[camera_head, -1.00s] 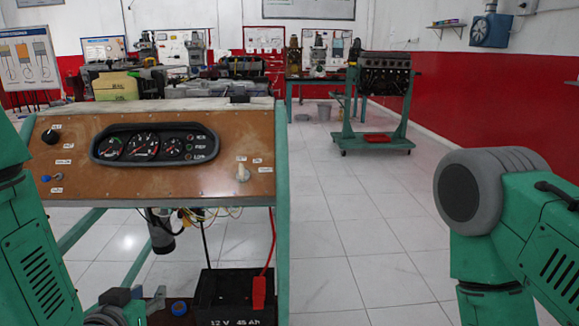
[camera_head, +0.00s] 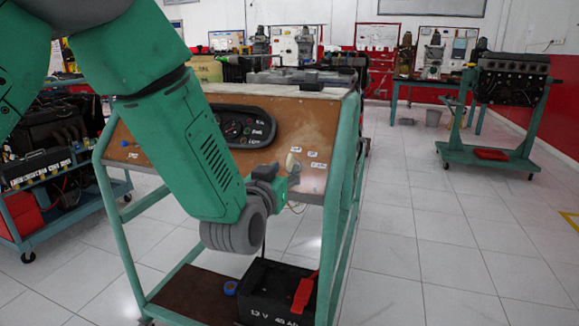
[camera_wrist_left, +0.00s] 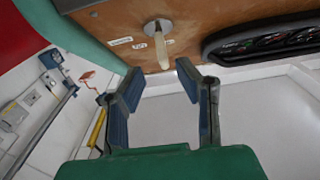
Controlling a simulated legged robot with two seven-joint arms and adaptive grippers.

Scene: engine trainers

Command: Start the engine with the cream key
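The cream key (camera_wrist_left: 162,45) sticks out of a round metal lock on the brown panel (camera_wrist_left: 105,25) in the left wrist view. My left gripper (camera_wrist_left: 160,78) is open there, with one finger to each side just short of the key's end; I see no contact. In the head view the cream key (camera_head: 292,163) shows small on the right part of the panel (camera_head: 310,125). My left gripper (camera_head: 282,180) is close in front of it, partly hidden by my own wrist. My left arm covers the panel's left part. My right gripper is out of view.
A gauge cluster (camera_head: 243,127) sits beside the arm on the panel. A black battery (camera_head: 268,290) with a red clamp (camera_head: 303,292) stands on the stand's lower shelf. An engine on a green stand (camera_head: 508,82) is at the back right. The floor right of the panel is clear.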

